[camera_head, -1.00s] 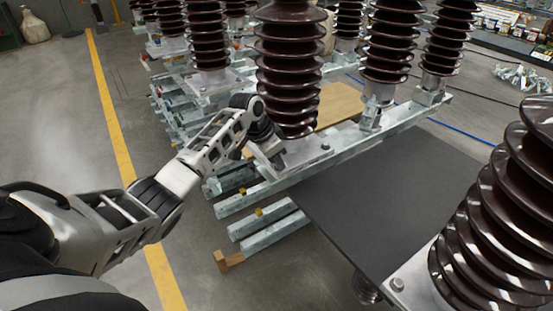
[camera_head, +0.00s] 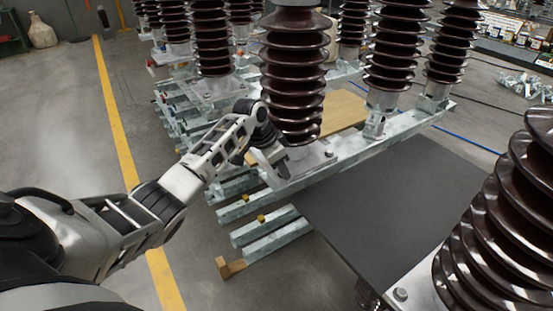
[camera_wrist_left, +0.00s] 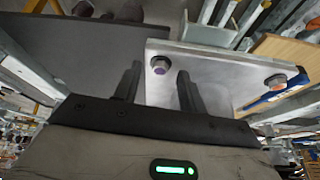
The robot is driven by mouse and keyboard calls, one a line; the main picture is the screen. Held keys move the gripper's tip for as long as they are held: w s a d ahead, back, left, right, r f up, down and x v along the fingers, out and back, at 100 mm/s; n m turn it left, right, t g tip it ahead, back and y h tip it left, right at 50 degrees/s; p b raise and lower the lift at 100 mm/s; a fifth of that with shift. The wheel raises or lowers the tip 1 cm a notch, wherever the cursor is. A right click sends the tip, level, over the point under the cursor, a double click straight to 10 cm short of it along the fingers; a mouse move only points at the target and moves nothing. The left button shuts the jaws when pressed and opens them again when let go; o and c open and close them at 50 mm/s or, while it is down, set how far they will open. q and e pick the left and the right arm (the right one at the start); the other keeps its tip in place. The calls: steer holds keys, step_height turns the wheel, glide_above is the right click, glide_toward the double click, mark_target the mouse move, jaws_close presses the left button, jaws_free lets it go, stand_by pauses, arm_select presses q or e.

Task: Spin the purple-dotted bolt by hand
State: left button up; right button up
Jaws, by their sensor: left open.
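The purple-dotted bolt (camera_wrist_left: 160,66) shows in the left wrist view, on a pale metal plate (camera_wrist_left: 212,68) near its corner. My left gripper (camera_wrist_left: 160,72) is open, with one finger to each side of the bolt in that view. The bolt's head lies a little beyond the fingertips, and I cannot tell whether they touch it. In the head view my left gripper (camera_head: 272,162) is at the near left corner of the plate under a brown ribbed insulator (camera_head: 294,85). The dotted bolt is hidden there. My right gripper is out of view.
A second bolt (camera_wrist_left: 276,82) stands on the same plate, to the right in the wrist view. A dark grey board (camera_head: 395,205) lies right of the metal beam. Another insulator (camera_head: 505,220) rises at the near right. Several stacked beams lie below my arm.

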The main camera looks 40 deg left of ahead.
arm_select(q)
steer(key=b+v, duration=0.1)
steer(key=v, duration=1.5)
